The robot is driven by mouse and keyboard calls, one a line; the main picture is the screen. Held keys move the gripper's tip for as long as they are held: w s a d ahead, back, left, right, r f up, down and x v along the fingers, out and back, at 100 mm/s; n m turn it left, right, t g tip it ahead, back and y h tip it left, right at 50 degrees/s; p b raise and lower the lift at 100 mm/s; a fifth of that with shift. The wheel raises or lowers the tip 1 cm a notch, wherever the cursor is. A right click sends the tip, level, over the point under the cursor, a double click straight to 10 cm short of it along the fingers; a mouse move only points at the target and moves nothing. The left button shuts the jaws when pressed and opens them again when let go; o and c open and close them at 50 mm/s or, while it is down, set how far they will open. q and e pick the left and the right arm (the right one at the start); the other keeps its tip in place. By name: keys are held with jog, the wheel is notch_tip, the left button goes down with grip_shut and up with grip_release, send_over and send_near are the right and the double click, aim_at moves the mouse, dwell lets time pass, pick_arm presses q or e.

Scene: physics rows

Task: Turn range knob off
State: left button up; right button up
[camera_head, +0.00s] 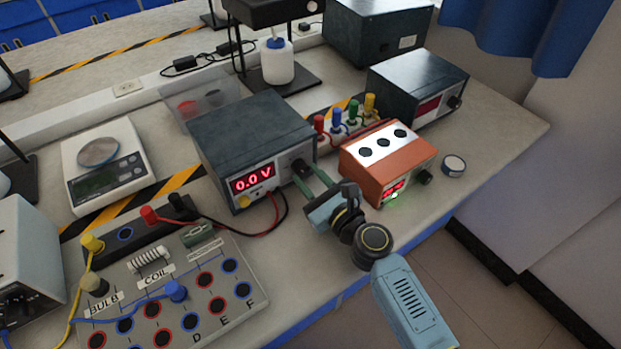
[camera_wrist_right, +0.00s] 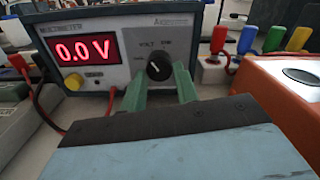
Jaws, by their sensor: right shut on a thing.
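The range knob (camera_wrist_right: 158,67) is a black round dial on the front of the dark grey multimeter (camera_head: 252,125). The multimeter's red display (camera_wrist_right: 86,49) reads 0.0 V. My right gripper (camera_head: 307,178) reaches the meter's front, and its green fingers also show in the right wrist view (camera_wrist_right: 162,84). The fingers are shut on the knob, one at each side of it. The knob shows partly between the fingertips in the head view. My left gripper is not in view.
An orange box (camera_head: 389,158) stands just right of the gripper. Red and black leads (camera_head: 272,212) hang from the meter. A circuit board (camera_head: 170,290) with sockets lies in front. A scale (camera_head: 104,165) stands at left. The table's front edge at right is clear.

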jog(key=n+b, duration=0.1)
jog(key=n, duration=0.2)
jog(key=shift+f, duration=0.1)
jog(key=n, duration=0.3)
jog(key=shift+b, duration=0.3)
jog(key=shift+n, duration=0.8)
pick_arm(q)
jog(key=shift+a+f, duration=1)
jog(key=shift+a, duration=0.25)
pick_arm(e)
jog(key=shift+n, duration=0.6)
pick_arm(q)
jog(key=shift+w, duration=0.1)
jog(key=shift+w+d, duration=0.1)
pick_arm(e)
jog(key=o, duration=1)
jog(key=shift+c, duration=0.2)
jog(key=shift+d, duration=0.1)
